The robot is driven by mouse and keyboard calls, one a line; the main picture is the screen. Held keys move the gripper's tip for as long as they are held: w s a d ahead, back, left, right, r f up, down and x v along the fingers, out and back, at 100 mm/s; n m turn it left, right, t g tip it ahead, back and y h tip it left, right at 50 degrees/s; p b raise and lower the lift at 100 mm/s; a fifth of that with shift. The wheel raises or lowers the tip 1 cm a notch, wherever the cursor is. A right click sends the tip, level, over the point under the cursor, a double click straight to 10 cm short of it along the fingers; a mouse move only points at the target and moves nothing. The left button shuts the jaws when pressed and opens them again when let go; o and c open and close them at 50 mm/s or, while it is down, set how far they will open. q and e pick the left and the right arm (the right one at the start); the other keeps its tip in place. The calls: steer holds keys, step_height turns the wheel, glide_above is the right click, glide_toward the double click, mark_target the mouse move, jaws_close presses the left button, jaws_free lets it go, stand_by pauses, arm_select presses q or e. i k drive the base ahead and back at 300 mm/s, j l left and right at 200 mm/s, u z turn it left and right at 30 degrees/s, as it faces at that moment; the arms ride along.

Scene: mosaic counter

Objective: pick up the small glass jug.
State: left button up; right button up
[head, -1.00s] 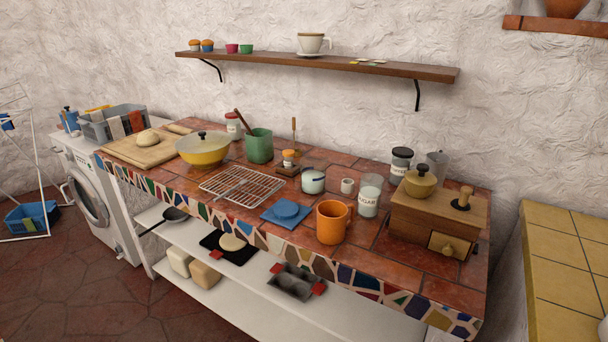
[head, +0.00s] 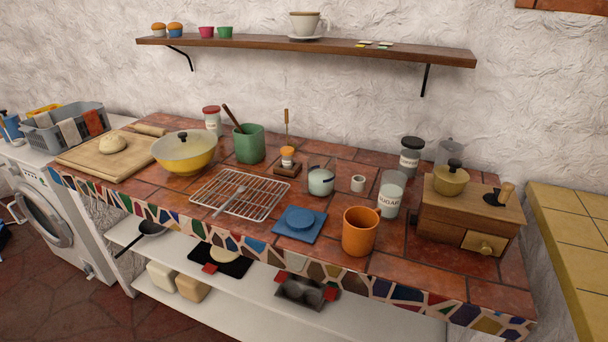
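A small clear glass jug (head: 321,181) with pale contents and a dark mark on its side stands upright in the middle of the tiled counter (head: 420,278). It is right of the wire rack and behind the blue square with a round blue top. A small white cup stands close to its right. Neither of my grippers is in view.
A wooden grinder box (head: 468,218) stands right. A shelf (head: 310,47) hangs above.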

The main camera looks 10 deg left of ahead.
mark_target(321, 172)
steer(key=i+j, duration=0.15)
steer(key=j, duration=0.25)
steer(key=i+j, duration=0.15)
steer(key=j, duration=0.25)
steer(key=i+j, duration=0.15)
steer(key=j, duration=0.25)
